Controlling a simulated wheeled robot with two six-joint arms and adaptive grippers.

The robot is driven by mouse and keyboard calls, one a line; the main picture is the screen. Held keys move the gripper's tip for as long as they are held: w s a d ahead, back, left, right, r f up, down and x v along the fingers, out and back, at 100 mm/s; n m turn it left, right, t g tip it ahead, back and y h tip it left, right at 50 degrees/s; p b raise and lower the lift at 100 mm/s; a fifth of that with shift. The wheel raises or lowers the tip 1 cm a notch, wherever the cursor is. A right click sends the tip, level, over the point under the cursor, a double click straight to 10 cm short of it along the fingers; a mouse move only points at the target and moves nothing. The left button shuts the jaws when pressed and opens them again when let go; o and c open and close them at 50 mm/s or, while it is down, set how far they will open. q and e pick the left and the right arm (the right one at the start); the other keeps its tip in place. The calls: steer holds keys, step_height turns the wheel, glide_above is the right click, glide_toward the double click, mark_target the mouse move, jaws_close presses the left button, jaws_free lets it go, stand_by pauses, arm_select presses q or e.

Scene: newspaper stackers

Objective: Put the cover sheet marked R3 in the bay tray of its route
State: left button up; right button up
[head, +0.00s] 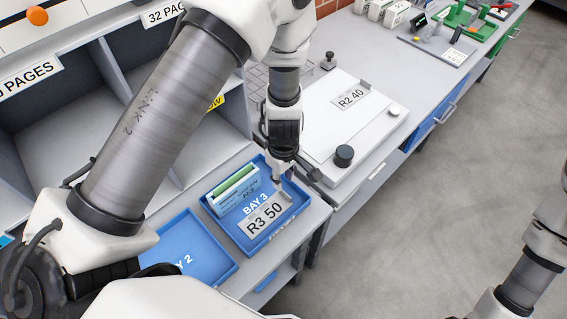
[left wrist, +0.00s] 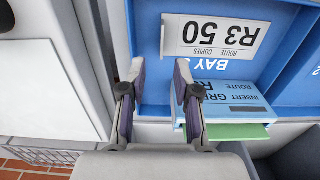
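The cover sheet marked R3 50 (head: 262,221) lies in the blue Bay 3 tray (head: 245,248), toward its front right. The sheet, with a grey tab at one end, also shows in the left wrist view (left wrist: 215,38). A blue insert bundle with a green edge (head: 233,190) stands in the same tray behind the sheet; its print also shows in the left wrist view (left wrist: 228,97). My left gripper (head: 284,168) is above the tray's back right part, near the tab. In the left wrist view its two fingers (left wrist: 155,85) are apart with nothing between them. My right gripper is out of view.
A blue Bay 2 tray (head: 186,255) is left of Bay 3. A sheet marked R2 40 (head: 352,95) lies on a white flat unit with a black knob (head: 343,156). Grey shelving stands at the left. The floor at the right is clear.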

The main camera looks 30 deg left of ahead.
arm_select(q)
step_height(320, 180, up, 7)
steer(key=shift+b, duration=0.4)
steer(key=shift+s+f, duration=0.1)
